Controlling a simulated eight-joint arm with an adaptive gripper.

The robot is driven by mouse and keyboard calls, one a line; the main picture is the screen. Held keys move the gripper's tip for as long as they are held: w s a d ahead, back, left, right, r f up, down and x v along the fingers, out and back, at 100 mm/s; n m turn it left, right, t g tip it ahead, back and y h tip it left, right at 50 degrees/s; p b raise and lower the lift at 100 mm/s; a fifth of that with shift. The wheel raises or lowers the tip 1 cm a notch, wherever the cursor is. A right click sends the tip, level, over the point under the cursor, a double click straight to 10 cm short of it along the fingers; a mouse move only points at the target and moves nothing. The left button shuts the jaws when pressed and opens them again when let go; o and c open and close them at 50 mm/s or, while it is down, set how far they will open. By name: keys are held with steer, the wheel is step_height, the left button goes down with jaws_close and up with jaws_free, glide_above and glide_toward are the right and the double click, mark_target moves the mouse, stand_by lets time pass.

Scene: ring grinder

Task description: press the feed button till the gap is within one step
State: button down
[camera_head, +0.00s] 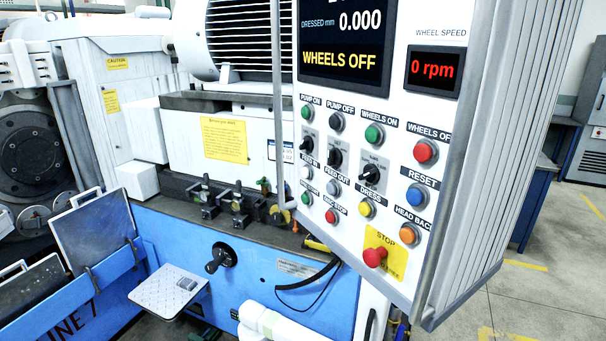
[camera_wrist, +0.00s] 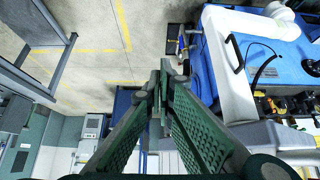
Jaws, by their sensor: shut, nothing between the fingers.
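The control panel (camera_head: 400,90) stands at the right in the head view. Its feed-in button (camera_head: 306,172) is small and pale, under a label reading FEED IN, in the left column below a selector switch. The grey feed-out button (camera_head: 334,187) is just to its right. The display (camera_head: 345,40) reads DRESSED mm 0.000 and WHEELS OFF; its upper lines are cut off, so no gap value shows. My gripper (camera_wrist: 160,90) is shut and empty in the wrist view, with its fingertips together over the floor and apart from any button. It cannot be made out in the head view.
The red emergency stop (camera_head: 375,256) juts out at the panel's lower part. A green start button (camera_head: 306,198) and red stop button (camera_head: 331,216) sit close below the feed buttons. A grey vertical pipe (camera_head: 277,100) runs left of the panel. Open floor (camera_head: 545,290) lies to the right.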

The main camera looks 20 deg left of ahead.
steer(key=a+f+m+y+p, duration=0.15)
steer(key=a+y, duration=0.45)
steer(key=a, duration=2.5)
steer(key=w+a+r+m+t+y+p, duration=0.1)
steer(key=w+a+r+m+t+p, duration=0.25)
steer(key=a+r, duration=0.65)
steer(key=w+a+r+m+t+y, duration=0.25)
steer(key=w+a+r+m, duration=0.3)
steer(key=a+r, duration=0.45)
steer(key=w+a+r+m+t+y+p, duration=0.1)
steer(key=w+a+r+m+t+p, duration=0.25)
steer(key=a+r, duration=0.65)
steer(key=f+m+h, duration=0.1)
steer(key=m+h, duration=0.1)
steer(key=m, duration=0.1)
steer(key=f+m+h, duration=0.2)
steer(key=m, duration=0.1)
steer(key=w+f+m+h+p, duration=0.1)
steer(key=m+h, duration=0.2)
steer(key=shift+d+f+m, duration=0.3)
